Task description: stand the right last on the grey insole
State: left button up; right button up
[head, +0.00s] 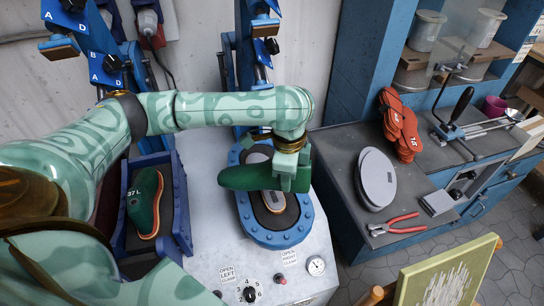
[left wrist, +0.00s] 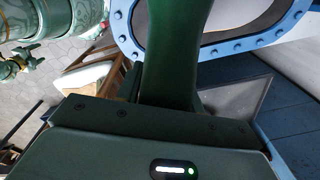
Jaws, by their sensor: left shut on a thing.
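The right last, dark green (head: 240,177), is held crosswise, its long side running left to right over the blue-rimmed right press bed (head: 273,240). My left gripper (head: 290,172) is shut on the last near its right end. The last also shows in the left wrist view (left wrist: 178,50), running up from the gripper. The grey insole (head: 273,203) lies lengthwise in the bed, its middle hidden under the last and gripper. The last appears to be above the insole; I cannot tell the gap.
A green last marked 37 L (head: 143,205) stands in the left blue holder (head: 183,215). On the dark bench (head: 338,150) are orange soles (head: 400,125), grey oval pieces (head: 376,180) and red pliers (head: 393,226). Blue posts rise behind the beds.

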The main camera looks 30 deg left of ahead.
notch_tip(320, 180, up, 6)
jog(key=w+p, duration=0.2)
jog(key=p, duration=0.3)
pick_arm(q)
jog(key=a+f+m+b, duration=0.1)
jog(key=a+f+m, duration=0.1)
jog(key=f+m, duration=0.1)
jog(key=w+a+f+m+b, duration=0.1)
jog(key=a+f+m+b, duration=0.1)
jog(key=m, duration=0.3)
jog(key=w+a+f+m+b, duration=0.1)
jog(key=a+f+m, duration=0.1)
jog(key=f+m, duration=0.1)
jog(key=shift+w+a+f+m+h+b, duration=0.25)
jog(key=shift+f+m+h+b, duration=0.05)
jog(key=shift+m, duration=0.6)
jog(key=shift+f, duration=0.35)
pick_arm(e)
jog(key=f, duration=0.2)
jog(key=s+f, duration=0.1)
jog(key=f, duration=0.1)
jog(key=shift+s+f, duration=0.15)
jog(key=shift+f, duration=0.05)
pick_arm(q)
jog(key=shift+s+d+p, duration=0.1)
jog(key=shift+d+p, duration=0.1)
jog(key=shift+p, duration=0.35)
pick_arm(e)
jog(key=shift+r, duration=0.5)
